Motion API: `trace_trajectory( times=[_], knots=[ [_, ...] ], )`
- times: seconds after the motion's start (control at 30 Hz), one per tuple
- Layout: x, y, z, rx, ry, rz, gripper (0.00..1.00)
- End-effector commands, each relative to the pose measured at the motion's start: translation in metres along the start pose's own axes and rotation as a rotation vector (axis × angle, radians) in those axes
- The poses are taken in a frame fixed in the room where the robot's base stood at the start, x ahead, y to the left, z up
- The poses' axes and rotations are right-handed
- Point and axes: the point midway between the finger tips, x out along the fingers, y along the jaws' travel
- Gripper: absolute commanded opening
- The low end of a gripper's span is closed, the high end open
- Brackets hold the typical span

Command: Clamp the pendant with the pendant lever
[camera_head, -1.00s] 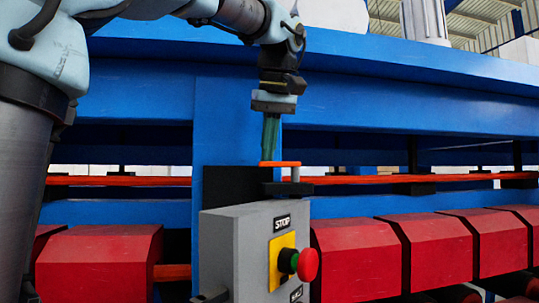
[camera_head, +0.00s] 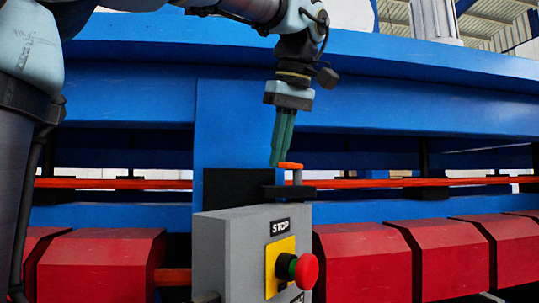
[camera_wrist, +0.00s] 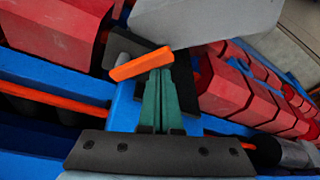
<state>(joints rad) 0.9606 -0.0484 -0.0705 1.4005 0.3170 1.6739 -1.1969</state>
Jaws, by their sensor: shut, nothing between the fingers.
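The pendant (camera_head: 213,255) is a grey box with a STOP label and a red button on a yellow plate, standing upright against the blue frame. The pendant lever (camera_head: 290,166) is a short orange bar on a pin above the pendant's top, by a black bracket. It also shows in the wrist view (camera_wrist: 140,64), lying slantwise across the fingertips. My gripper (camera_head: 276,162) is shut and empty, its green fingers pointing down and tilted. Its tips (camera_wrist: 160,73) are right beside the lever and appear to touch it; exact contact is hard to tell.
Red blocks (camera_head: 361,262) line the machine on both sides of the pendant. A thin orange-red bar (camera_head: 110,183) runs along the blue frame (camera_head: 225,130) behind. The space in front of the pendant looks clear.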

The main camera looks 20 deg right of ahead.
Motion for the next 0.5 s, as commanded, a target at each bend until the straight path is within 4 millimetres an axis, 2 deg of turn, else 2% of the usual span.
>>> trace_trajectory(
  times=[0.27, 0.5],
  knots=[
    [-0.005, 0.006, 0.013, 0.002, -0.001, 0.000, 0.00],
    [-0.004, 0.006, 0.013, 0.001, 0.000, 0.001, 0.00]
  ],
)
